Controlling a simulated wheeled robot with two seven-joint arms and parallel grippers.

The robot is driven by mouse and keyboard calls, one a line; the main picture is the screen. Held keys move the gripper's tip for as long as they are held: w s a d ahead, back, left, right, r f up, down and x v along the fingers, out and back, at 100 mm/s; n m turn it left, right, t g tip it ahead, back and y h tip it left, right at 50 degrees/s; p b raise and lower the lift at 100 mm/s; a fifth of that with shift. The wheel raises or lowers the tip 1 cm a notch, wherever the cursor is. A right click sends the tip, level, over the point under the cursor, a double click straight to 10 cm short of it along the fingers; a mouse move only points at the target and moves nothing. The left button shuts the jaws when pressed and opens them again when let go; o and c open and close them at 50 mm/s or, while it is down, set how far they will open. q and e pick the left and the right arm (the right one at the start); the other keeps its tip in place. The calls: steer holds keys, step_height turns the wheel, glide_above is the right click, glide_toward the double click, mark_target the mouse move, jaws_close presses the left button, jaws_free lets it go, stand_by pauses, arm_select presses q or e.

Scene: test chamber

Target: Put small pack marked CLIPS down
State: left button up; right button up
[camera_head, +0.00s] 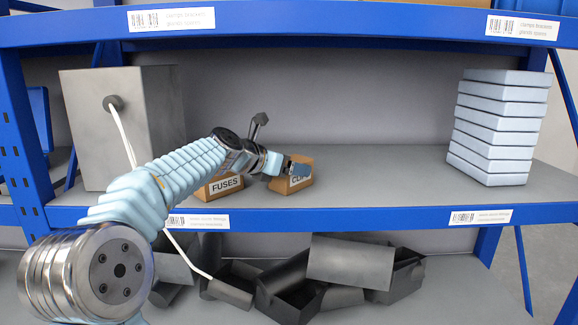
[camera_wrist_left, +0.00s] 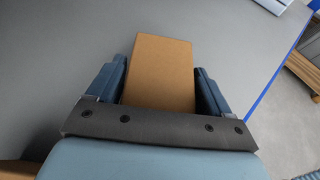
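The small brown pack marked CLIPS (camera_head: 296,183) is at the middle shelf, its label partly hidden, with only the first letters readable. My left gripper (camera_head: 288,165) reaches in from the left and is at the pack from above. My right gripper is not in view.
A brown pack marked FUSES (camera_head: 222,186) stands just left of the CLIPS pack, partly behind my arm. A grey box with a white cable (camera_head: 120,130) stands at the left. A stack of pale blue boxes (camera_head: 497,125) stands at the right. The shelf between is clear. Dark bins (camera_head: 350,262) lie below.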

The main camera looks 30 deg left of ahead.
arm_select(q)
steer(key=shift+o, duration=1.4)
steer(key=shift+r, duration=0.15)
steer(key=v, duration=1.2)
steer(key=shift+s, duration=0.1)
